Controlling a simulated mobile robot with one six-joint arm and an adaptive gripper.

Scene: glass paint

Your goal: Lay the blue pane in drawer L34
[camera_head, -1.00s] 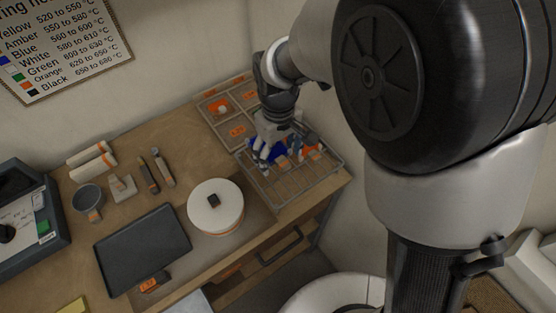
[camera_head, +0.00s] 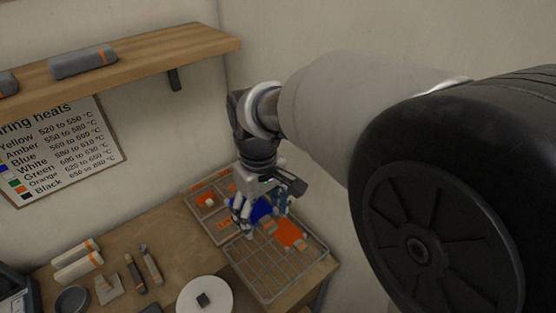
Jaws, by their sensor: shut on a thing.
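My gripper (camera_head: 262,207) is shut on the blue pane (camera_head: 262,210), above the back edge of the wire rack at the bench's right end. The pane shows as a dark blue patch between the fingers, partly covered by them. From this angle I cannot tell how far it is above the rack. Drawer L34 is not in view; the bench front is out of the picture.
The wire rack (camera_head: 262,276) holds an orange pane (camera_head: 289,233). A sectioned tray (camera_head: 207,187) lies behind it. Tools (camera_head: 150,264) lie further left. A wooden shelf (camera_head: 140,62) juts out above.

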